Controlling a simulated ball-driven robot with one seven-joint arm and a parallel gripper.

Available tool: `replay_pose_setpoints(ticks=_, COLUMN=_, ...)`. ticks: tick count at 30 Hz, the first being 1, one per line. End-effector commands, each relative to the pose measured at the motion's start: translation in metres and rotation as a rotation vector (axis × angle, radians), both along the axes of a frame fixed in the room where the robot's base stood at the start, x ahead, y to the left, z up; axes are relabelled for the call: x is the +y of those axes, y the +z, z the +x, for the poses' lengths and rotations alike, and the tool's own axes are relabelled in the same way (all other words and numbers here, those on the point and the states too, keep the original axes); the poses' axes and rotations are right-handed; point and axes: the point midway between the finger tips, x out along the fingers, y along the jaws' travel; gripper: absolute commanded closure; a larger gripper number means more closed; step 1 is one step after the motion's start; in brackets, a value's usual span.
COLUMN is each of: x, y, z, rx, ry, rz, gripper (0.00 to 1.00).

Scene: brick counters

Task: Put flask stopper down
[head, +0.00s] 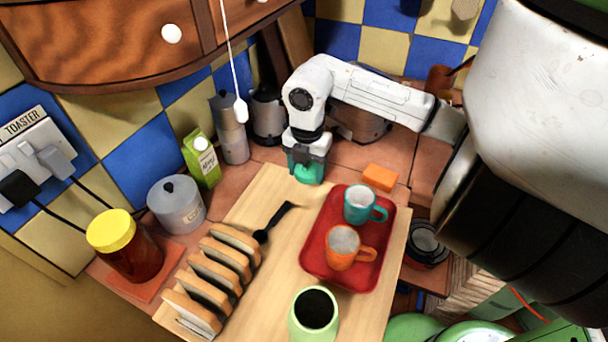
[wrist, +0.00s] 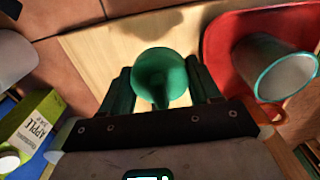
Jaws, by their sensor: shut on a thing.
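The flask stopper (wrist: 160,70) is a round green piece between the two dark green fingers of my gripper (wrist: 162,88) in the wrist view. My gripper is shut on it. In the head view my gripper (head: 305,166) points down at the far end of the wooden board, and a bit of the green stopper (head: 307,175) shows between its fingers. A shadow lies on the board near the stopper. I cannot tell whether the stopper touches the board.
A red tray (head: 313,259) with a teal mug (head: 359,204) and an orange mug (head: 344,250) lies right of my gripper. An orange block (head: 380,177) is behind it. A juice carton (head: 201,160) and moka pot (head: 231,128) stand left. The wooden board (head: 279,292) has bare room.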

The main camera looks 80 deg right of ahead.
Motion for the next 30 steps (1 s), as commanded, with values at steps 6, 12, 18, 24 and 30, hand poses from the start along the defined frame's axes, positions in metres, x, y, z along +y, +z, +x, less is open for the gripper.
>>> replay_pose_setpoints(ticks=6, x=-0.007, y=-0.011, z=0.007, rx=0.000, ry=0.000, rz=0.001, gripper=0.67)
replay_pose_setpoints(ticks=12, x=-0.008, y=-0.033, z=0.009, rx=-0.001, ry=-0.002, rz=0.004, gripper=0.67)
replay_pose_setpoints(ticks=18, x=-0.009, y=-0.045, z=0.008, rx=-0.001, ry=0.000, rz=-0.001, gripper=0.67)
replay_pose_setpoints(ticks=24, x=-0.009, y=-0.047, z=0.008, rx=-0.001, ry=0.000, rz=-0.001, gripper=0.67)
replay_pose_setpoints(ticks=30, x=-0.009, y=-0.048, z=0.008, rx=-0.001, ry=0.000, rz=-0.001, gripper=0.25)
